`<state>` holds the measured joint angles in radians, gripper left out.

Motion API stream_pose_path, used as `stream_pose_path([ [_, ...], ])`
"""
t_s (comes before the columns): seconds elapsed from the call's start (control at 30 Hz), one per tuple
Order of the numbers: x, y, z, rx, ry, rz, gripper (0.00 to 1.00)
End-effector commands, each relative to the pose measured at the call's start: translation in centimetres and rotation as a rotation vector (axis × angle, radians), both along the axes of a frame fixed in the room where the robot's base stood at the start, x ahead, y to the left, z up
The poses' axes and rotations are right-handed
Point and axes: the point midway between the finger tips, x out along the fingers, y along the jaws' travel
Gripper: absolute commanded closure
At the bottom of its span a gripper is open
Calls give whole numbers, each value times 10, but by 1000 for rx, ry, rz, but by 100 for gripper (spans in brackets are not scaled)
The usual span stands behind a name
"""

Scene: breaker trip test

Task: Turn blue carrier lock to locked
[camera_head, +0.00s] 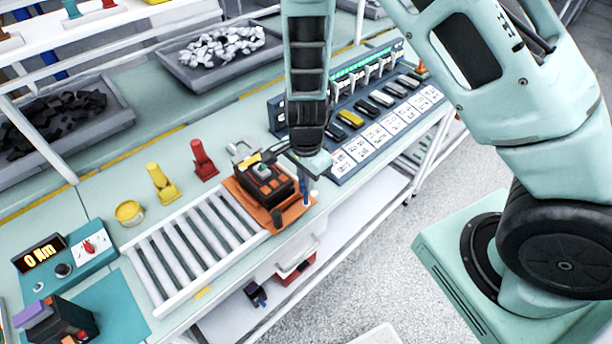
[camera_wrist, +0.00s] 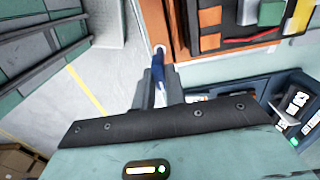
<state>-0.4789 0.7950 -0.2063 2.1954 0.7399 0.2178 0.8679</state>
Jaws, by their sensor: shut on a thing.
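The blue carrier lock (camera_wrist: 158,58) is a small blue lever at the edge of the orange carrier (camera_wrist: 172,18) in the wrist view. My gripper (camera_wrist: 159,80) is shut on this lever, one dark finger on each side. The orange carrier (camera_head: 283,217) sits at the right end of the white rollers and bears a black breaker unit (camera_head: 266,184). I cannot tell the lock's exact angle.
The roller track (camera_head: 190,243) runs left of the carrier. Red (camera_head: 203,160) and yellow (camera_head: 161,183) clamps and a yellow round pot (camera_head: 129,212) stand behind it. A blue panel (camera_head: 355,140) with switches and white labels lies close on the right. The floor in front is open.

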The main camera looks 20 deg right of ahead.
Motion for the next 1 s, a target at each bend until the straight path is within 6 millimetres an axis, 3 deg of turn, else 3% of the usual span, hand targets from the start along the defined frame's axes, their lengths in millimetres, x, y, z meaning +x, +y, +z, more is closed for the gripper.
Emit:
stream_pose_path([
  [0.43, 2, 1, 1, 1, -4, -12, 100],
  [0.47, 2, 1, 1, 1, -4, -12, 82],
  [0.53, 1, 1, 1, 1, -4, -11, 65],
  [0.83, 1, 0, 2, 1, -2, -9, 65],
  [1.0, 2, 1, 18, 1, -5, -6, 65],
])
